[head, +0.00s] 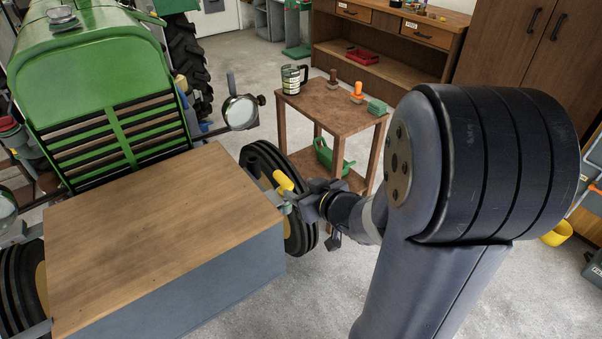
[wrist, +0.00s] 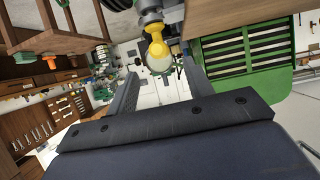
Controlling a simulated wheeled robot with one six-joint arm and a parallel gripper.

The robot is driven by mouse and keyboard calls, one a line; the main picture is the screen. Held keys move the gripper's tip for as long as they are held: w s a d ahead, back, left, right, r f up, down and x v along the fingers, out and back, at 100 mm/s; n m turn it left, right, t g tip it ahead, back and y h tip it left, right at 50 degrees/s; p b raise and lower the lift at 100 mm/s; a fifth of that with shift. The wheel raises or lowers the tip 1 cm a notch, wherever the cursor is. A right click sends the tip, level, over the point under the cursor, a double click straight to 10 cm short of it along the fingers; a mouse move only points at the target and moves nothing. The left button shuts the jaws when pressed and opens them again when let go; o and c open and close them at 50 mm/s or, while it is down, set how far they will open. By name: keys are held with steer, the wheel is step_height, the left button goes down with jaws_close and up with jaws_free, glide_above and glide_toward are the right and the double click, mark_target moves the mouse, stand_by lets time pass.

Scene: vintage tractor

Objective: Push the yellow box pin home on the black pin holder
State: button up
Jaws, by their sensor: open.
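The yellow box pin (head: 283,180) stands out beside the right end of the wood-topped box, in front of the tractor wheel. In the wrist view the yellow pin (wrist: 156,43) shows between my two fingers, with a gap on each side. A dark grey fitting at its base (wrist: 149,12) looks like the black pin holder; how deep the pin sits cannot be told. My gripper (head: 291,197) is beside the pin, its jaws partly hidden. In the wrist view my gripper (wrist: 160,63) is open and empty.
The wood-topped box (head: 160,225) lies close left of my gripper. The tractor headlamp (head: 240,112) and wheel (head: 296,232) are near. Bare floor lies in front of the cart.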

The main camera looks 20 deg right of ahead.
mark_target(280, 177)
steer(key=shift+w+d+f+y, duration=0.1)
steer(key=shift+w+y, duration=0.15)
steer(key=shift+y, duration=0.05)
steer(key=shift+w+f, duration=0.1)
steer(key=shift+w, duration=0.2)
steer(key=b+x, duration=0.1)
steer(key=x, duration=0.9)
steer(key=shift+c, duration=0.2)
jaws_close()
